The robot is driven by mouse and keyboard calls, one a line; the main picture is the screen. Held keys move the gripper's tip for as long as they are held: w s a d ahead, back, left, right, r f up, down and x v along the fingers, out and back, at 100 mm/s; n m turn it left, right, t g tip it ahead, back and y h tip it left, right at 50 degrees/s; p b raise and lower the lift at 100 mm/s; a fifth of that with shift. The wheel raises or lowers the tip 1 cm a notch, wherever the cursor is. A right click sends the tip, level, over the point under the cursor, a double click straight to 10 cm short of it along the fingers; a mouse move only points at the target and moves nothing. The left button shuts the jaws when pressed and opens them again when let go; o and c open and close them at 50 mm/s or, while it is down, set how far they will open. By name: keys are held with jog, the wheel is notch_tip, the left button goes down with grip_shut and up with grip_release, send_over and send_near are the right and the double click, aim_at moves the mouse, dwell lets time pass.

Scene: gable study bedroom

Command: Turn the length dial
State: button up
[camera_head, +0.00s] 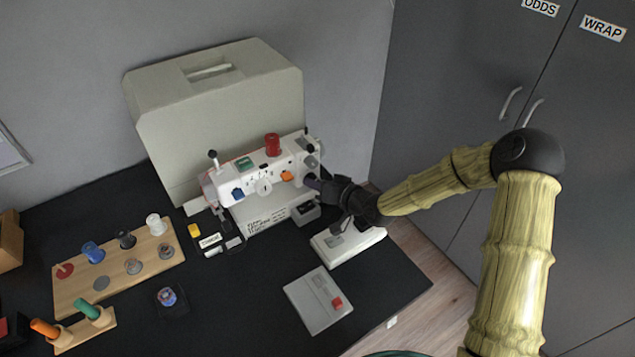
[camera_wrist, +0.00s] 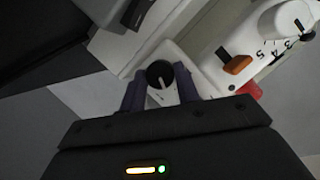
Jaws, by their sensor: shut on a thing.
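The white sewing machine (camera_head: 232,190) stands on the black table in front of its case. My gripper (camera_head: 312,183) reaches in from the right to the machine's right end. In the wrist view, my gripper's two dark fingers (camera_wrist: 160,90) are shut on a round black dial (camera_wrist: 160,74) with a white line on its face. No label for that dial is readable. A white numbered dial (camera_wrist: 287,20) and an orange lever (camera_wrist: 238,64) sit to its upper right.
The grey-beige case (camera_head: 215,95) stands behind the machine, with a red spool (camera_head: 272,145) before it. A white pedal-like unit (camera_head: 348,243) and a flat grey box (camera_head: 318,300) lie front right. A wooden bobbin board (camera_head: 115,282) lies left. Dark cupboards (camera_head: 470,90) stand right.

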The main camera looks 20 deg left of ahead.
jog(key=o, duration=1)
jog(key=shift+c, duration=0.2)
jog(key=shift+d, duration=0.1)
jog(key=shift+f, duration=0.1)
